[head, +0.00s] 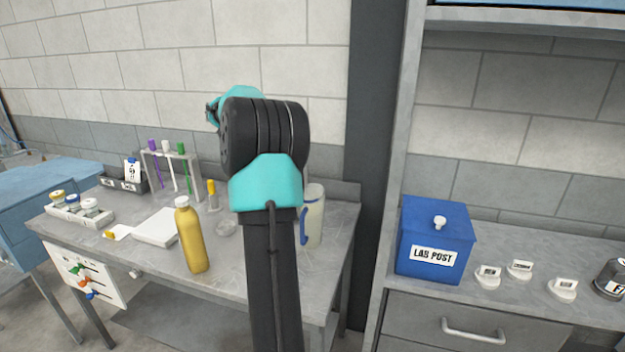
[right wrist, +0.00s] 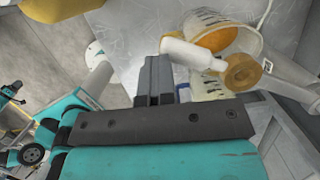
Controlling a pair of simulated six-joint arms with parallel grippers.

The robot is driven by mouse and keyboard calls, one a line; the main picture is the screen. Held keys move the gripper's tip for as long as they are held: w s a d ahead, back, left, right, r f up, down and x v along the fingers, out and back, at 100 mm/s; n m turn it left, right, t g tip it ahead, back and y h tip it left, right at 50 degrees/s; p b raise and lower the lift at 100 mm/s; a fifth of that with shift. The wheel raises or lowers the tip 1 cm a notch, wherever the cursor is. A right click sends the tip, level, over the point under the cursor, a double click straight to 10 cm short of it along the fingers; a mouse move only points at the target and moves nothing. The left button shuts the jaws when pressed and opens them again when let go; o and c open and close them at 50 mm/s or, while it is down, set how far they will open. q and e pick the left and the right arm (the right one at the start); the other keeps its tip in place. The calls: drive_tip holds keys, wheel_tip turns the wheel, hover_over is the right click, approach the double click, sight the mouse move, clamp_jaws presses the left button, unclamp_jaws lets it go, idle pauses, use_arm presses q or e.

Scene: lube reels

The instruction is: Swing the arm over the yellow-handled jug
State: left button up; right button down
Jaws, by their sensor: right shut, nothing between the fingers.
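My right arm fills the middle of the head view and hides part of the bench; its fingers do not show there. In the right wrist view my right gripper (right wrist: 152,82) is shut and empty, close to a white cylindrical piece (right wrist: 190,53) that reaches toward an amber round part (right wrist: 243,73). Behind these is a clear, graduated vessel with orange inside (right wrist: 216,36). Another marked vessel (right wrist: 210,88) is partly covered. I cannot tell which has a yellow handle. In the head view a cream jug with a blue handle (head: 314,216) stands right of my arm, partly hidden.
A yellow bottle (head: 190,236) stands at the bench's front. A tube rack (head: 172,172), a white block (head: 156,228) and a tray of small jars (head: 78,212) are to its left. A blue LAB POST box (head: 436,240) stands on the right counter.

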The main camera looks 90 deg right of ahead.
drive_tip(key=shift+f, duration=0.1)
drive_tip(key=s+a+r, duration=0.2)
drive_tip(key=r, duration=0.3)
drive_tip(key=s+a+r, duration=0.2)
drive_tip(key=r, duration=0.4)
drive_tip(key=shift+s+a, duration=0.2)
idle(0.3)
